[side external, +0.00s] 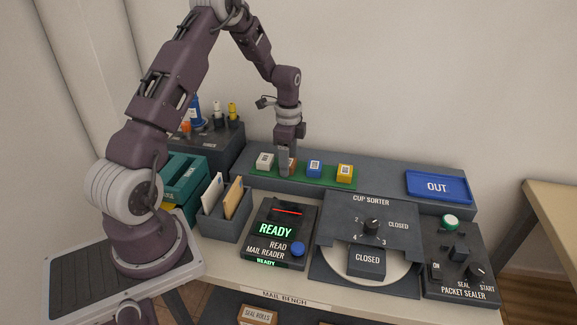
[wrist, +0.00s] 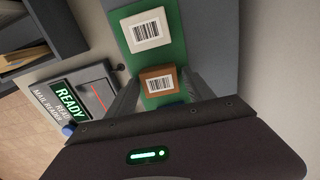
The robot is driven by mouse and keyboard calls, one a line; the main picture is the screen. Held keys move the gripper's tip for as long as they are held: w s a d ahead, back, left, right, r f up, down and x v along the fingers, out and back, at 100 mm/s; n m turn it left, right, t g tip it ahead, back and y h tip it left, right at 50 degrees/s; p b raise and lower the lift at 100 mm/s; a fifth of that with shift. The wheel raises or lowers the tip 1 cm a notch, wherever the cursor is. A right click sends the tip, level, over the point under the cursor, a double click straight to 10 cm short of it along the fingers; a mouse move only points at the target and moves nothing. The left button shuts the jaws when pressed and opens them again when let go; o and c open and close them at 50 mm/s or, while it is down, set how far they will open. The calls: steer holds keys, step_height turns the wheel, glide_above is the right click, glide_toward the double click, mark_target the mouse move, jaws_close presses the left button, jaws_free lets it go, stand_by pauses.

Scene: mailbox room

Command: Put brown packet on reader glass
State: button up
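The brown packet (wrist: 158,88) with a barcode label sits in the row on the green strip (side external: 335,182). In the side view the brown packet (side external: 293,167) is partly hidden behind my gripper's fingers. My gripper (side external: 286,168) points straight down over it. In the wrist view the fingers of my gripper (wrist: 160,84) are on either side of the packet, with a narrow gap showing at the right finger. The mail reader (side external: 278,235) has a dark glass with a red line (side external: 286,212) and a lit READY sign. The glass is empty.
A white packet (side external: 265,161) stands left of the brown one; blue (side external: 314,169) and yellow (side external: 345,173) packets stand to its right. A grey holder with envelopes (side external: 226,220) stands left of the reader. The cup sorter (side external: 372,215) and blue OUT tray (side external: 438,200) are farther right.

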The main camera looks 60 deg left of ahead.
steer(key=c, duration=1.1)
steer(key=shift+r, duration=2.3)
steer(key=s+d+m, duration=0.2)
steer(key=d+m, duration=0.2)
steer(key=m, duration=0.1)
steer(key=s+d+f+m, duration=0.1)
steer(key=s+d+m, duration=0.2)
steer(key=m, duration=0.3)
steer(key=s+d+f+m, duration=0.1)
steer(key=s+d+m, duration=0.1)
steer(key=d+m, duration=0.2)
steer(key=shift+s+d+m, duration=0.2)
steer(key=shift+d+m, duration=0.15)
steer(key=shift+m, duration=0.75)
steer(key=shift+d+f, duration=0.1)
steer(key=shift+f, duration=1.95)
